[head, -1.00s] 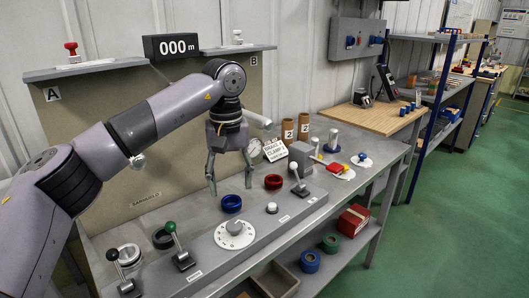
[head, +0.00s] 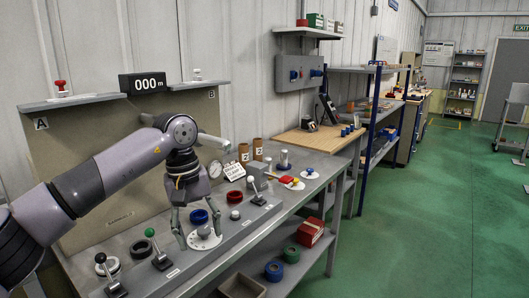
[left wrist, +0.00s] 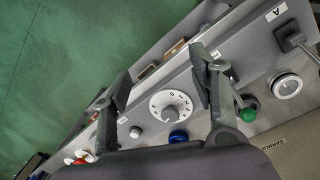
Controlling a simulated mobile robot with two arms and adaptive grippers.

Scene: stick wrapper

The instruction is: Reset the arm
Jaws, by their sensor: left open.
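My left arm comes in from the left in the head view. Its gripper (head: 199,238) is open and points down, with its fingers around the white dial (head: 204,239) on the grey panel (head: 222,248). Whether it touches the dial cannot be told. The blue ring (head: 198,216) is just behind the fingers. In the left wrist view the open fingers (left wrist: 160,72) frame the dial (left wrist: 171,105), with nothing held between them. The blue ring (left wrist: 178,137) and the green-knobbed lever (left wrist: 249,114) are close by. My right gripper is not in view.
A green-knobbed lever (head: 150,232) and a black-knobbed lever (head: 101,258) stand left of the gripper. A red ring (head: 234,196), a white-knobbed lever (head: 252,180) and brown cylinders (head: 257,149) are to the right. The green floor (head: 400,220) right of the bench is clear.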

